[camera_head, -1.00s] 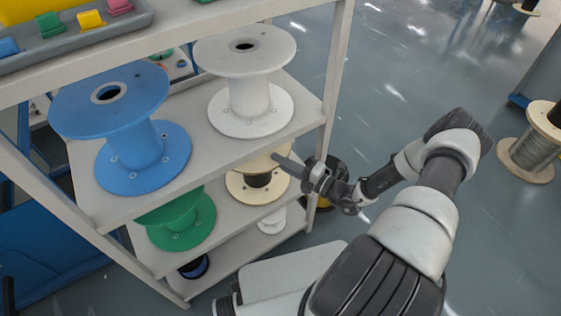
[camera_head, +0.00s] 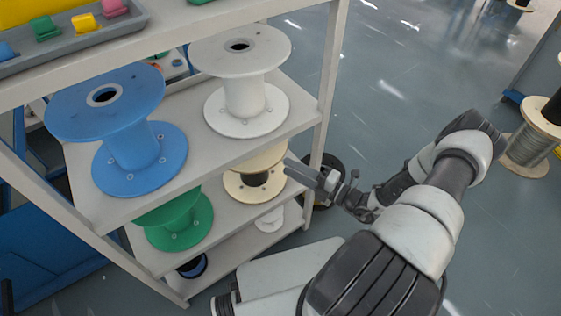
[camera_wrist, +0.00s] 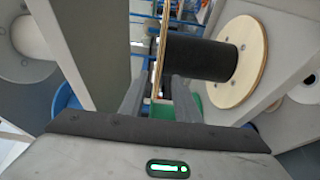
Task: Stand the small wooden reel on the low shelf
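The small wooden reel has pale wooden flanges and a black core. It stands upright in the head view (camera_head: 245,191) on the shelf (camera_head: 222,216) under the big blue and white reels, beside a green reel. In the wrist view the reel (camera_wrist: 200,57) shows sideways, one flange edge-on. My gripper (camera_head: 288,168) is just right of its upper flange in the head view. In the wrist view my gripper (camera_wrist: 158,90) has its fingers apart, with the edge-on flange between them in the picture. I see no finger pressing on it. The upper shelf hides part of the reel.
The big blue reel (camera_head: 134,150) and white reel (camera_head: 246,100) stand on the shelf above. The green reel (camera_head: 182,228) is to the left. A small white reel (camera_head: 270,219) sits on the bottom shelf. A rack post (camera_head: 322,120) is close to my gripper.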

